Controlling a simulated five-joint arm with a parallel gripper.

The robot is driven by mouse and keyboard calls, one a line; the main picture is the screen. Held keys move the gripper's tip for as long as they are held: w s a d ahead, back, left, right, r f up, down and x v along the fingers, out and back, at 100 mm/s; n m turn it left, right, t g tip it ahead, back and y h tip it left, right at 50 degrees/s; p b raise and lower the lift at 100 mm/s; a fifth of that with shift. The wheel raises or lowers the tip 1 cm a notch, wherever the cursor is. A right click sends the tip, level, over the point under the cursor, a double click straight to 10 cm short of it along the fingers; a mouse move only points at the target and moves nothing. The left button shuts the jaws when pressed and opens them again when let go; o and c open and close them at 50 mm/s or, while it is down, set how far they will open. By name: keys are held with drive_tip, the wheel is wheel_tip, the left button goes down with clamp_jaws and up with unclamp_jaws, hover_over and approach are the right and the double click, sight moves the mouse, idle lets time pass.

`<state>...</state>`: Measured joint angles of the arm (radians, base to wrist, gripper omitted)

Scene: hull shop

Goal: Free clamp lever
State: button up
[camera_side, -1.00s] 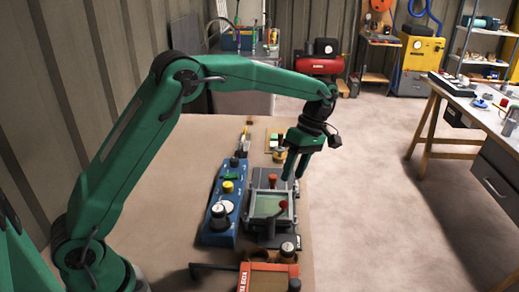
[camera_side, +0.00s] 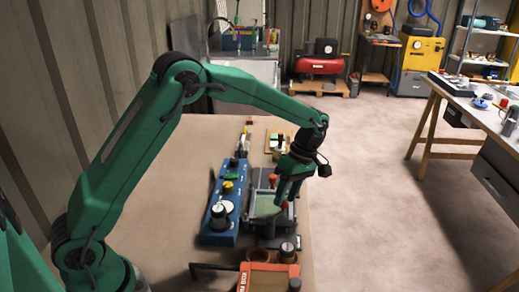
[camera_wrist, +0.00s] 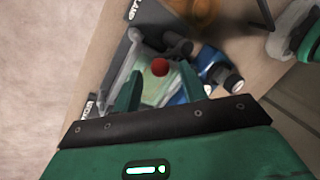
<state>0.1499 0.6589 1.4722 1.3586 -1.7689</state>
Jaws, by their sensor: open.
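The clamp lever's red ball knob (camera_wrist: 160,67) shows in the wrist view between my fingertips, above a grey-framed fixture with a pale green plate (camera_wrist: 152,92). In the side view the fixture (camera_side: 263,207) stands near the right edge of the bench, and the red knob (camera_side: 284,205) is partly hidden by my fingers. My gripper (camera_side: 280,198) points down over the fixture with its fingers open. In the wrist view my gripper (camera_wrist: 160,76) has one finger on each side of the knob; I cannot tell whether either touches it.
A blue control box (camera_side: 221,215) with several knobs stands close on the left of the fixture. A red-topped post (camera_side: 272,180) rises at the fixture's back. An orange-framed box (camera_side: 268,279) lies in front. The bench to the left is bare.

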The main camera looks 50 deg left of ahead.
drive_tip(key=shift+s+f, duration=0.15)
drive_tip(key=shift+f, duration=0.25)
clamp_jaws()
drive_tip(key=shift+d+m, duration=0.7)
drive_tip(key=shift+m, duration=0.5)
drive_tip(key=shift+s+d+m, duration=0.2)
drive_tip(key=shift+d+m, duration=0.5)
drive_tip(key=shift+m, duration=0.7)
unclamp_jaws()
drive_tip(key=shift+r, duration=0.1)
drive_tip(key=v, duration=0.7)
drive_tip(key=shift+r, duration=0.3)
